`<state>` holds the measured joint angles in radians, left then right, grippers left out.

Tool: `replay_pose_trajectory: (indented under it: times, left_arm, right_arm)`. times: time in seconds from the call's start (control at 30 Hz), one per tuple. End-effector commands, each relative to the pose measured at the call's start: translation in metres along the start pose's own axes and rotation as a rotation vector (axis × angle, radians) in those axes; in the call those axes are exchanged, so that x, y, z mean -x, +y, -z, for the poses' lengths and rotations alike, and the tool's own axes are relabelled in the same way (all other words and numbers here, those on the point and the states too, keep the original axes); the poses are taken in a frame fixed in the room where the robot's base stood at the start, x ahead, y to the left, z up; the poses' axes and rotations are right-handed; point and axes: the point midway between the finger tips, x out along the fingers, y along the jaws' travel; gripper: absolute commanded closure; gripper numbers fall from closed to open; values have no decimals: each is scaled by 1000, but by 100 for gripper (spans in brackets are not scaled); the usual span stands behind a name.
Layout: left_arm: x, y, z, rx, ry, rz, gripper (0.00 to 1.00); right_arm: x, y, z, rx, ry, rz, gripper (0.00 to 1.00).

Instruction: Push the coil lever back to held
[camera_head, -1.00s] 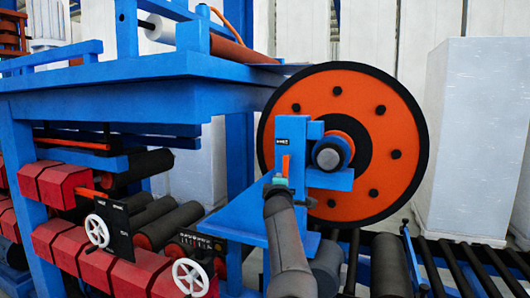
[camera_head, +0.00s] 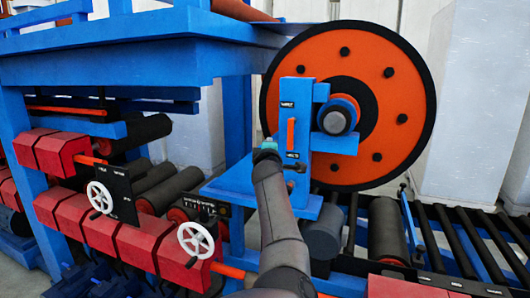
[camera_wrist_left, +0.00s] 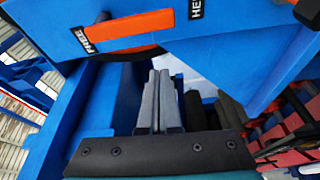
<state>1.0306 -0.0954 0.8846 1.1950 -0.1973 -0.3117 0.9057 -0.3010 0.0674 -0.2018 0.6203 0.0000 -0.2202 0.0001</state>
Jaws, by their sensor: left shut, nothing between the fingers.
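The coil lever (camera_head: 291,134) is an orange bar standing upright on the face of a blue post (camera_head: 304,92), beside the big orange reel. It has a label near each end, too small to read in the head view. In the left wrist view the lever (camera_wrist_left: 140,28) lies across the top, with "FREE" at its left end and a partly cut-off "HE..." at right. My left gripper (camera_head: 269,146) is just left of the lever's lower half; contact cannot be told. Its grey fingers (camera_wrist_left: 159,100) are shut and empty. My right gripper is out of view.
The orange reel (camera_head: 338,70) with a black rim and its hub (camera_head: 335,122) stand right of the post. White handwheels (camera_head: 195,239) and red blocks (camera_head: 120,238) are at left. Rollers (camera_head: 387,230) lie at lower right.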

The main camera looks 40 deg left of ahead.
Motion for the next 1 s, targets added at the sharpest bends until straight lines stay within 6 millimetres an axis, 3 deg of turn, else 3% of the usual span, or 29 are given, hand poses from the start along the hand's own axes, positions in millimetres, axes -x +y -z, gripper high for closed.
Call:
replay_pose_trajectory:
  times: [0.23,0.6,1.0]
  left_arm:
    - [26,0,-1,1,-1,0,100]
    - [66,1,-1,2,-1,0,100]
    - [81,2,0,0,-1,1,100]
  right_arm:
    - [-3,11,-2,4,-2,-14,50]
    - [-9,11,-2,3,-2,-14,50]
    - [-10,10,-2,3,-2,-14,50]
